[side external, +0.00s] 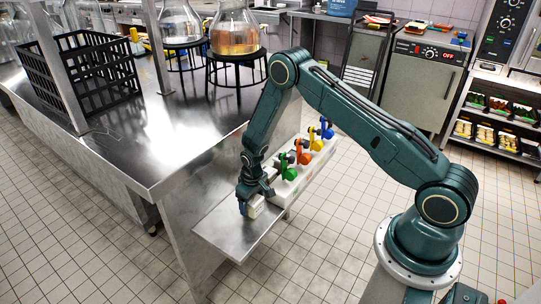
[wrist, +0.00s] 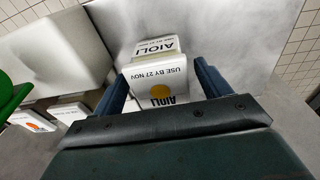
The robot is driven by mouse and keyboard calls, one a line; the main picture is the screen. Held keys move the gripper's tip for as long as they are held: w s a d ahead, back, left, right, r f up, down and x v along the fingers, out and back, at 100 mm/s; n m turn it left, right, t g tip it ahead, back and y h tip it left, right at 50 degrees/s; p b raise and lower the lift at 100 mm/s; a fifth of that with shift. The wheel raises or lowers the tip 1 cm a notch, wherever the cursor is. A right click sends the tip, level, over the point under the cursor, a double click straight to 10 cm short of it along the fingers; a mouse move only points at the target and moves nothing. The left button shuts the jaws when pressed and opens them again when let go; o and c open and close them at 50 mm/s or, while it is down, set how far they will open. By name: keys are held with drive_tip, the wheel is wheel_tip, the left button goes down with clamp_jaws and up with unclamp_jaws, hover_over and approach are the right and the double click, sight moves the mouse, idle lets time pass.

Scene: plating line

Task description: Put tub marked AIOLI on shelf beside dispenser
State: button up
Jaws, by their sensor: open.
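The white tub marked AIOLI (wrist: 160,76) is between the fingers of my gripper (wrist: 159,72) in the wrist view. Its lid reads USE BY 27 NOV and has an orange dot. The fingers are open on either side of it. In the side external view the tub (side external: 254,210) is a small pale block under my gripper (side external: 249,197), partly hidden by it. It appears to rest on the low metal shelf (side external: 222,226). The white dispenser (side external: 306,178), with green, orange, yellow and blue taps, is just beyond it. In the wrist view the dispenser (wrist: 52,62) is at the left.
A steel worktable (side external: 150,135) stands left of the shelf, higher than it. It holds a black crate (side external: 88,75) and glass jars on stands, one with amber liquid (side external: 235,38). The shelf's front part is bare. Ovens and racks stand at the back right.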

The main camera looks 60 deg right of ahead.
wheel_tip(320, 180, up, 12)
drive_tip(key=s, duration=0.1)
drive_tip(key=shift+a, duration=0.35)
idle(0.4)
drive_tip(key=shift+s, duration=0.1)
idle(0.4)
wheel_tip(320, 180, up, 13)
drive_tip(key=t, duration=0.1)
hover_over(253, 201)
drive_tip(key=s+a, duration=0.2)
drive_tip(key=s, duration=0.1)
drive_tip(key=s+a+r+t, duration=0.1)
drive_tip(key=s+a+r, duration=0.1)
drive_tip(key=s+r, duration=0.7)
drive_tip(key=s+a+r+t, duration=0.1)
drive_tip(key=s+r, duration=0.4)
drive_tip(key=s, duration=0.4)
drive_tip(key=s+a+r+t, duration=0.1)
drive_tip(key=s+r, duration=0.4)
drive_tip(key=s, duration=0.3)
drive_tip(key=shift+s+a+y, duration=0.25)
drive_tip(key=shift+s+y, duration=0.05)
drive_tip(key=shift+s, duration=0.1)
